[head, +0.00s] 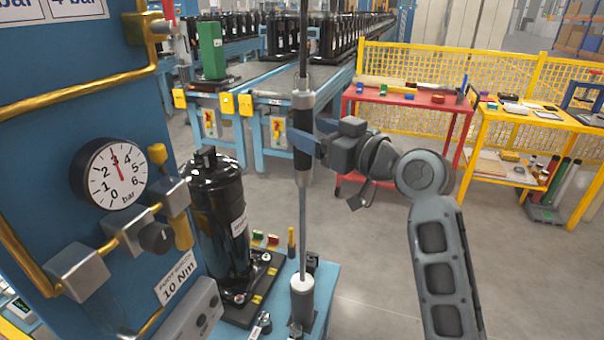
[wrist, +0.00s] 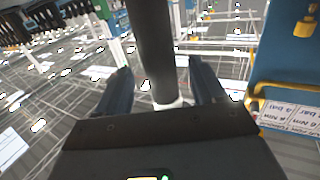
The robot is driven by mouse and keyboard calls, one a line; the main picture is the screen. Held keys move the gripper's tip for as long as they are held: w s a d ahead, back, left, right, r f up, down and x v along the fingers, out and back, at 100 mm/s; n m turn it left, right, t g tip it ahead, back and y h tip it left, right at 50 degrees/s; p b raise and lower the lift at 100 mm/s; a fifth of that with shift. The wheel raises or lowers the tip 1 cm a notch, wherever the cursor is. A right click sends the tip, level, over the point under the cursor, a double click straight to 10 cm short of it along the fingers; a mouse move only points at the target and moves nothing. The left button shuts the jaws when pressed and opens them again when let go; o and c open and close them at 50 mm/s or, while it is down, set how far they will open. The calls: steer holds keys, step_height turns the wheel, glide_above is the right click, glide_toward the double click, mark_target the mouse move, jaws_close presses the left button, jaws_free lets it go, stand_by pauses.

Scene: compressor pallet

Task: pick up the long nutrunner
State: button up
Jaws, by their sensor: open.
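The long nutrunner (head: 304,192) is upright, with a black grip section between grey metal collars and a thin rod above and below. Its top runs out of the head view. Its lower end meets a grey cylindrical piece (head: 302,290) at the blue surface. My gripper (head: 314,136) is level with the black grip section, its blue fingers reaching it from the right. In the wrist view, the dark shaft of the nutrunner (wrist: 153,45) stands between the two spread fingers of my gripper (wrist: 160,78), with visible gaps at the sides.
A black compressor (head: 217,215) stands left of the nutrunner on the blue pallet (head: 322,285). A blue panel (head: 60,120) with a pressure gauge (head: 110,173) fills the left. A red table (head: 408,98) and yellow table (head: 560,118) stand behind. The floor at right is clear.

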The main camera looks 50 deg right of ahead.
mark_target(296, 123)
steer(key=w, duration=0.2)
steer(key=w+p, duration=0.1)
steer(key=w, duration=0.1)
steer(key=shift+w+d+r, duration=0.2)
steer(key=shift+w, duration=0.05)
steer(key=shift+w+f, duration=0.1)
steer(key=shift+w, duration=0.15)
jaws_close()
stand_by(0.4)
